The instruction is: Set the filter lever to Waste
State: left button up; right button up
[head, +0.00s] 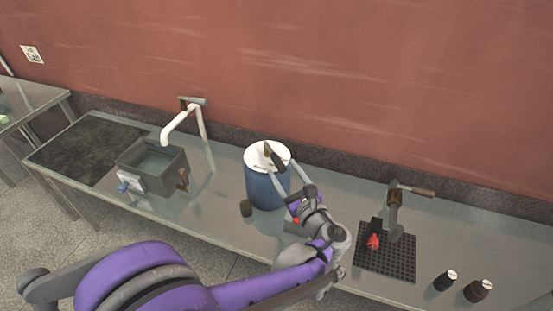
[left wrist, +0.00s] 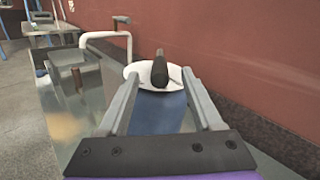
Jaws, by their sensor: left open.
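A blue drum (head: 262,188) with a white round top (head: 256,156) stands on the bench near the wall. A dark lever (head: 268,150) sits on that top. In the left wrist view the dark lever (left wrist: 160,68) stands up from the white top (left wrist: 140,72), above the blue body (left wrist: 158,115). My left gripper (head: 276,166) is open and reaches over the drum. In the wrist view its fingers (left wrist: 160,76) lie on either side of the lever, with gaps visible. I cannot read any Waste marking. My right gripper is not in view.
A grey basin (head: 140,158) with a blue knob (head: 122,187) and a white pipe (head: 201,124) stand left of the drum. A black perforated mat (head: 385,268) and dark bottles (head: 478,291) are right. The red wall is close behind.

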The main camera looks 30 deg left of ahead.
pick_arm(q)
jog(key=shift+v, duration=1.5)
